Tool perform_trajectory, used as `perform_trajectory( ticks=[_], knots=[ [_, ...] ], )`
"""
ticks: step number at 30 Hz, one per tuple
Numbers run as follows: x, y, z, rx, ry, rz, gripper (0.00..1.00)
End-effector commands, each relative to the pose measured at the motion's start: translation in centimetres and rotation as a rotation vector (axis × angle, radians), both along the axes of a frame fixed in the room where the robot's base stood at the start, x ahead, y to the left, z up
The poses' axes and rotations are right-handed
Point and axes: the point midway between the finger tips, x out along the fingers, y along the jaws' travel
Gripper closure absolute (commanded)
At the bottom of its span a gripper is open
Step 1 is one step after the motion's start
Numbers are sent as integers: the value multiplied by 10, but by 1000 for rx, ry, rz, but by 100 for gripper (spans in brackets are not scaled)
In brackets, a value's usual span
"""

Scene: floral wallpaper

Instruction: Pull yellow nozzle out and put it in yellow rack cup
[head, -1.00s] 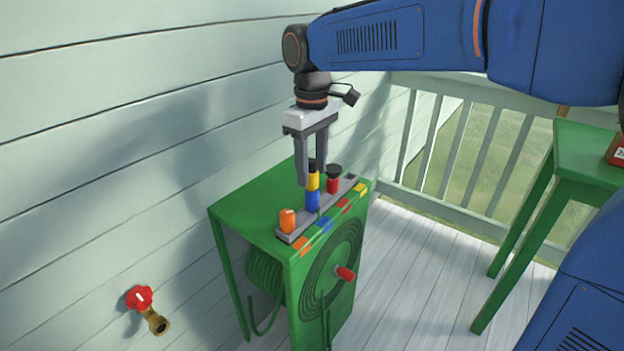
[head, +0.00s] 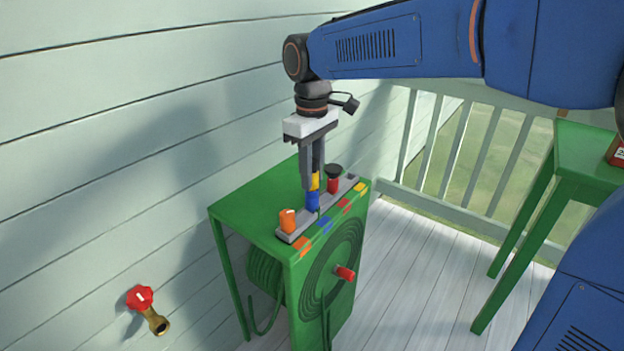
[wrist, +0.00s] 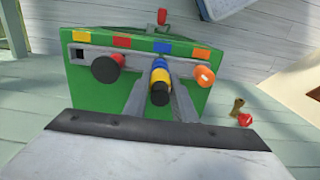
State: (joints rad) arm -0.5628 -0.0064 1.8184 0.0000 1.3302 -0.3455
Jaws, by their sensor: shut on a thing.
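The yellow nozzle (head: 315,182) has a black tip and stands upright on top of a blue piece (head: 312,201) in the grey rack (head: 300,235). It also shows in the wrist view (wrist: 160,84). My gripper (head: 312,184) points straight down and is shut on the yellow nozzle, with one finger on each side. In the wrist view my fingers (wrist: 160,97) flank it. The rack's end by the yellow label (wrist: 81,37) has an empty square dark cup (wrist: 80,54). The fingers hide part of the nozzle in the head view.
In the rack, a red piece with a black top (head: 333,178) stands on one side and an orange piece (head: 287,220) on the other. The green hose cabinet (head: 245,205) stands near the siding wall, with a red tap (head: 140,297). A green table (head: 585,150) is at right.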

Motion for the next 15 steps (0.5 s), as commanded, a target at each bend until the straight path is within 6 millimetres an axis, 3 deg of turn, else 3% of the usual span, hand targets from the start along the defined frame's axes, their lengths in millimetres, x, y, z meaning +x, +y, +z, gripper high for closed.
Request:
perform_trajectory(
  ticks=[15],
  knots=[
    [0, 0, 5, 1, -2, 0, 99]
  ],
)
